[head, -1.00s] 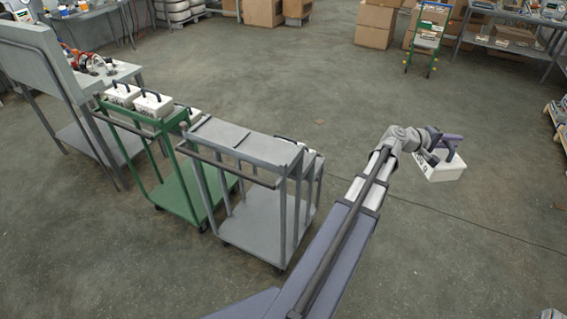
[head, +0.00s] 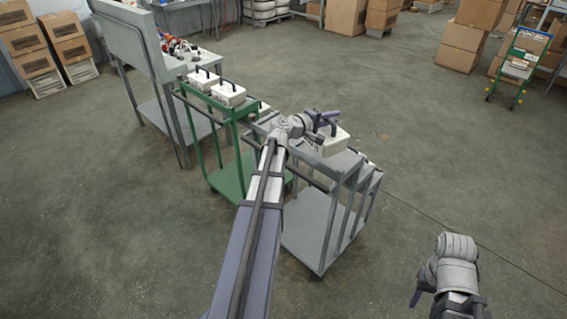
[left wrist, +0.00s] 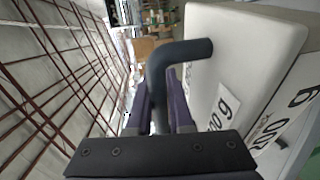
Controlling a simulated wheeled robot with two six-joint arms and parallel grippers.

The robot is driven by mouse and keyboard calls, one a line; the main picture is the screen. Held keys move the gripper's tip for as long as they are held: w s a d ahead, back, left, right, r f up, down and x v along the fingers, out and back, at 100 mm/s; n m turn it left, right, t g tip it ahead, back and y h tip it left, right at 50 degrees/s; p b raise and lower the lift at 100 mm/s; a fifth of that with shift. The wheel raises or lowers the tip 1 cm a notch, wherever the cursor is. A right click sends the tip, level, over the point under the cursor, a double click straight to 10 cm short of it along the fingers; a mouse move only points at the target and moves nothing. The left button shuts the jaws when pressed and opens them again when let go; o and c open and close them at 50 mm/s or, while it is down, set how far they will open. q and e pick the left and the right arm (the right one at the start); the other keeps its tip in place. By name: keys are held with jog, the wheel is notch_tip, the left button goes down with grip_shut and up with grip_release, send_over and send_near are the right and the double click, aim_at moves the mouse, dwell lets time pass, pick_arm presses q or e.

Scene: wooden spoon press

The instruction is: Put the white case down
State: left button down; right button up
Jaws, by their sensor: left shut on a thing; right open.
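The white case (head: 335,143) hangs by its dark handle from my left gripper (head: 326,121), over the top of the grey cart (head: 312,228). I cannot tell whether its base touches the cart top. In the left wrist view, the purple fingers of my left gripper (left wrist: 166,100) are shut on the dark handle (left wrist: 180,52). The case (left wrist: 238,50) fills the right side there, with labels ending in "00 g". My arm hides part of the cart top. My right gripper (head: 418,296) is open at the lower right, over bare floor, with one purple finger showing.
A green cart (head: 228,178) stands close on the left, with several white cases (head: 228,94) on top. A grey workbench (head: 205,65) with tools stands beyond it. Cardboard boxes (head: 460,45) and a green hand truck (head: 515,65) are at the back right. The right floor is clear.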

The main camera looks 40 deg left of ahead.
aim_at(321, 131)
pick_arm(q)
jog(key=s+r+p, duration=0.1)
jog(key=s+a+r+n+y+p, duration=0.1)
jog(key=r+p, duration=0.1)
jog(key=s+r+y+p, duration=0.1)
jog(key=r+p, duration=0.1)
jog(key=shift+a+r+n, duration=0.25)
jog(key=shift+a+n, duration=0.15)
notch_tip(321, 131, down, 10)
jog(key=b, duration=1)
jog(key=shift+w+f, duration=0.1)
jog(key=shift+f, duration=0.15)
jog(key=shift+r, duration=0.15)
jog(key=c, duration=1.3)
grip_release()
jog(key=shift+f, duration=0.2)
jog(key=o, duration=0.5)
jog(key=shift+r, duration=0.1)
